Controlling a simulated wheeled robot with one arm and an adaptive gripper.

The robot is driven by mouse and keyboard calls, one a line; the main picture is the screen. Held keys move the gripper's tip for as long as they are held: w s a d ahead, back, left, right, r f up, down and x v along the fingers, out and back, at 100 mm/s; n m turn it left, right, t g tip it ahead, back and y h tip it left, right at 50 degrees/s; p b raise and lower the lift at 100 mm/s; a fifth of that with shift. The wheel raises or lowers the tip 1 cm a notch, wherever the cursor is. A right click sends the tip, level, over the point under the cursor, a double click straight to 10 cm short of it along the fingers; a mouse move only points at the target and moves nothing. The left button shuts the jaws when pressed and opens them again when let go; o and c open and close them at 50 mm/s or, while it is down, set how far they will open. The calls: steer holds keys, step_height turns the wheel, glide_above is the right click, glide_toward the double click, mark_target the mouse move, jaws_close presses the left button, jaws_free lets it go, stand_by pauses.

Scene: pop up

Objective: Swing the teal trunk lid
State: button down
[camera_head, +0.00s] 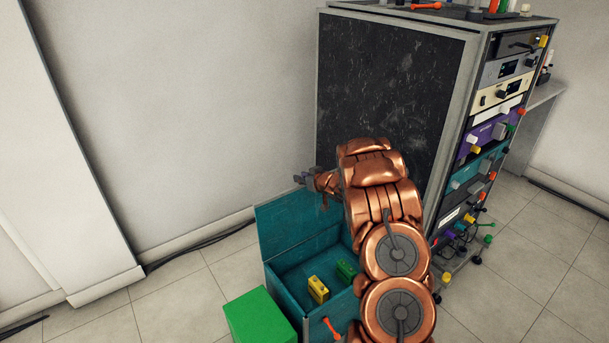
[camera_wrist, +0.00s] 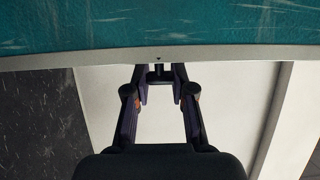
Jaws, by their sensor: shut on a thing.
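The teal trunk (camera_head: 345,262) stands open on the floor, partly hidden behind my arm. Its teal lid (camera_head: 285,225) is raised, tilted up on the wall side. My gripper (camera_head: 304,178) is at the lid's upper edge in the head view. In the wrist view the lid (camera_wrist: 150,25) fills the top with its pale rim, and my gripper (camera_wrist: 160,75) is shut at that rim, around a small dark part between the fingertips. The exact contact is hard to make out.
A tall equipment rack (camera_head: 395,100) stands close behind my arm.

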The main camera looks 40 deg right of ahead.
steer(key=shift+f, duration=0.1)
steer(key=c, duration=1)
jaws_free()
steer(key=shift+o, duration=0.2)
steer(key=v, duration=1.2)
